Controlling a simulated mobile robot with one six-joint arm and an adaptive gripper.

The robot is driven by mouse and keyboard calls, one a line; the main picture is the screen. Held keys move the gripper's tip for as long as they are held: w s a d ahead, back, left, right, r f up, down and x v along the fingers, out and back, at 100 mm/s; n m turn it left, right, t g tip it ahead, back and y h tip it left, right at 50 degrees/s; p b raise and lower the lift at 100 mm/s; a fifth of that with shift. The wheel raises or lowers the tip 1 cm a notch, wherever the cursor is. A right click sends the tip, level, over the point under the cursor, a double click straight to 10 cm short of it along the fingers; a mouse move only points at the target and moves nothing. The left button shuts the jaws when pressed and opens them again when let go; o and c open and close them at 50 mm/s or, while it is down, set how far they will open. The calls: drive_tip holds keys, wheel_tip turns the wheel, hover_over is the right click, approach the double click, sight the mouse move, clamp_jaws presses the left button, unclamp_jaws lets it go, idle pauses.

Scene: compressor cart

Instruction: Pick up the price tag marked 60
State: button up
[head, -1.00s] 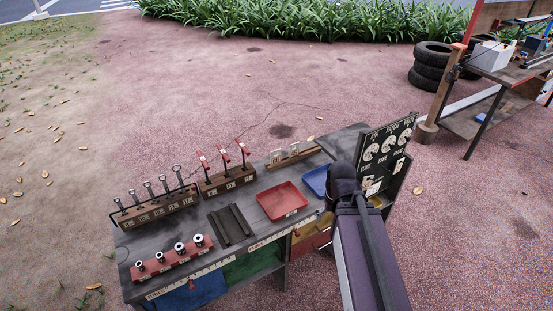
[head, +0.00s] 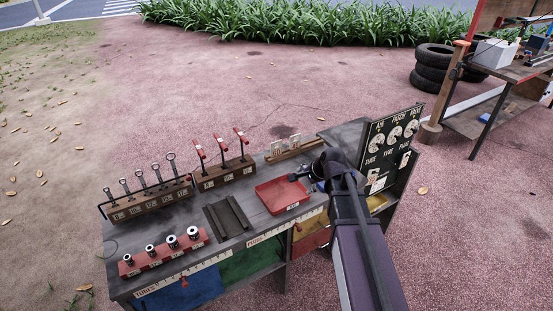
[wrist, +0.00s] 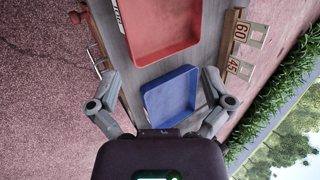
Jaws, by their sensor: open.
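The price tag marked 60 (wrist: 242,31) stands in a wooden rack (wrist: 225,42), with a pale loop-like frame at its outer end, at the upper right of the wrist view. A tag marked 45 (wrist: 234,66) stands beside it, nearer to me. In the head view the two pale tags, left (head: 277,147) and right (head: 295,140), stand in the rack at the table's back edge; their numbers are unreadable there. My gripper (wrist: 160,78) is open and empty. Its fingers are spread over the blue tray (wrist: 147,105), to one side of the tags.
A red tray (head: 262,189) lies in front of the rack. Red-handled tools (head: 220,150) stand left of it, and a black sign board (head: 367,150) rises at the right. Wrenches (head: 145,180) and sockets (head: 171,242) fill the table's left side.

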drive_tip(key=w+a+f+m+t+y+b, duration=0.25)
drive_tip(key=w+m+b, duration=0.35)
drive_tip(key=w+m, duration=0.35)
drive_tip(key=m+t+b, duration=0.4)
drive_tip(key=m, duration=0.4)
approach(276, 148)
drive_tip(key=shift+d+f+v, duration=0.15)
drive_tip(key=shift+v, duration=0.7)
drive_tip(key=shift+d+f+v, duration=0.1)
drive_tip(key=shift+v, duration=0.75)
drive_tip(key=shift+w+f, duration=0.1)
drive_tip(key=b+x, duration=0.3)
drive_tip(key=x, duration=0.4)
drive_tip(key=shift+w, duration=0.1)
drive_tip(key=shift+w+a+f+b, duration=0.2)
drive_tip(key=shift+w+a+b, duration=0.15)
drive_tip(key=shift+w+a, duration=0.15)
drive_tip(key=shift+b+x, duration=0.95)
drive_tip(key=shift+x, duration=1.65)
drive_tip(key=shift+r, duration=0.1)
